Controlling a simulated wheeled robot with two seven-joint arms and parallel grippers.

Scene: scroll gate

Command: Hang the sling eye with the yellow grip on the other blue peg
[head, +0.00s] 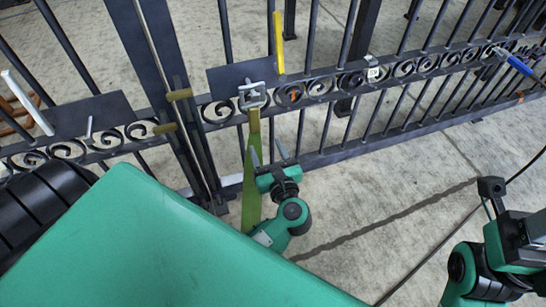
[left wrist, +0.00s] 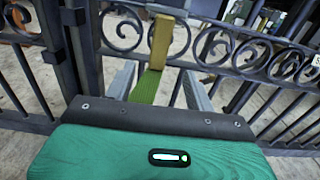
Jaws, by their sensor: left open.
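A green sling (head: 250,185) hangs down the near side of the scroll gate. Its metal eye (head: 253,97) is at the scroll band, with a yellow grip (head: 254,121) just below it. The yellow grip (left wrist: 161,42) stands straight ahead in the left wrist view. My left gripper (head: 268,153) is open just below the grip; its two fingers in the left wrist view lie on either side of the sling (left wrist: 146,88), not closed on it. A blue peg (head: 520,66) sticks out at the far right. My right gripper (head: 491,190) is at the right edge; its fingers are not clear.
A yellow bar (head: 279,42) stands near the eye and a white bar (head: 27,103) is at the far left. Dark upright posts (head: 150,45) cross the gate left of the sling. The concrete floor (head: 385,190) between my arms is clear except for a cable.

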